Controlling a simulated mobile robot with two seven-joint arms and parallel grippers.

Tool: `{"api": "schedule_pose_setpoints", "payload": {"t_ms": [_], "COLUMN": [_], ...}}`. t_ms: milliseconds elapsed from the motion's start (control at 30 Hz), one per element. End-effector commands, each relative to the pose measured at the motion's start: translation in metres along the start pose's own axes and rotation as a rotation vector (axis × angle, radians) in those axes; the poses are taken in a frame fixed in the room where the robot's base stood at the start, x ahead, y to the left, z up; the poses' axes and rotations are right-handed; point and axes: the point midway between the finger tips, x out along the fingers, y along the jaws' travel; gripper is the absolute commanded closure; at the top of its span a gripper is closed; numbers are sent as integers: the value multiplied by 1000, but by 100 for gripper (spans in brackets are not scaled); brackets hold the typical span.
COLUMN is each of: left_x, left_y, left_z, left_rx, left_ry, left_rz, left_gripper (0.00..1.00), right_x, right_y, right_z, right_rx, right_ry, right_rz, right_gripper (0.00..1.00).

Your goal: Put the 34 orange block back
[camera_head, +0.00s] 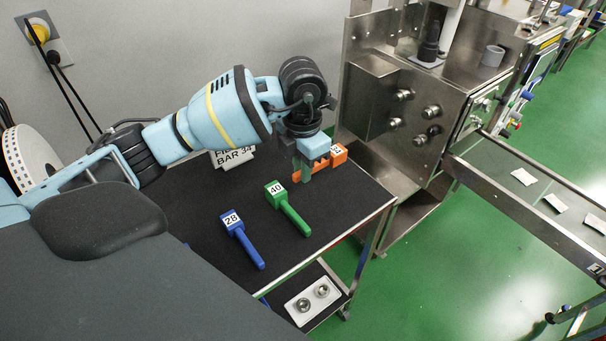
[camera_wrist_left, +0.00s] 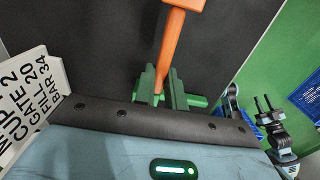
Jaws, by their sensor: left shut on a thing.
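The orange block (camera_head: 338,154), its number label partly hidden, is at the back of the black table, with its bar-shaped handle toward the left. My left gripper (camera_head: 305,170) is shut on the handle; in the left wrist view the orange handle (camera_wrist_left: 172,48) runs between the green fingers (camera_wrist_left: 160,92). Whether the block touches the table cannot be told. A white card (camera_head: 234,158) with "BAR 34" in its text stands left of it; the card (camera_wrist_left: 28,100) also shows in the left wrist view. What looks like my right gripper (camera_wrist_left: 264,106) shows small there, its state unclear.
A green block labelled 40 (camera_head: 275,192) and a blue block labelled 28 (camera_head: 232,222) lie on the black table (camera_head: 190,210), nearer the front. A steel machine (camera_head: 385,110) stands beyond the table's right side. A tray (camera_head: 300,306) with metal parts sits lower.

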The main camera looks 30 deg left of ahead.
Motion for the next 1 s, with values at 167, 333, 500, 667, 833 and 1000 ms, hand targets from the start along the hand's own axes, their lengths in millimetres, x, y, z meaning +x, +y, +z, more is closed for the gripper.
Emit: {"api": "schedule_pose_setpoints", "payload": {"t_ms": [167, 333, 500, 667, 833, 1000], "left_x": [0, 0, 27, 36, 36, 40], "left_y": [2, 8, 7, 8, 8, 8], "left_z": [2, 8, 7, 8, 7, 7], "left_rx": [0, -1, 1, 1, 1, 0], "left_ry": [-1, -1, 2, -2, -2, -1], "left_rz": [0, -1, -2, 0, 0, 0], "left_gripper": [100, 100, 100, 100, 100, 87], "right_x": [0, 0, -1, -2, -2, -1], "right_y": [0, 0, 0, 0, 0, 0], "right_z": [0, 1, 0, 0, 0, 2], "right_rx": [0, 0, 0, 0, 0, 0], "right_ry": [-1, -2, 0, -1, -1, -4], "right_rz": [0, 0, 0, 0, 0, 0], "right_gripper": [64, 64, 64, 64, 64, 64]}}
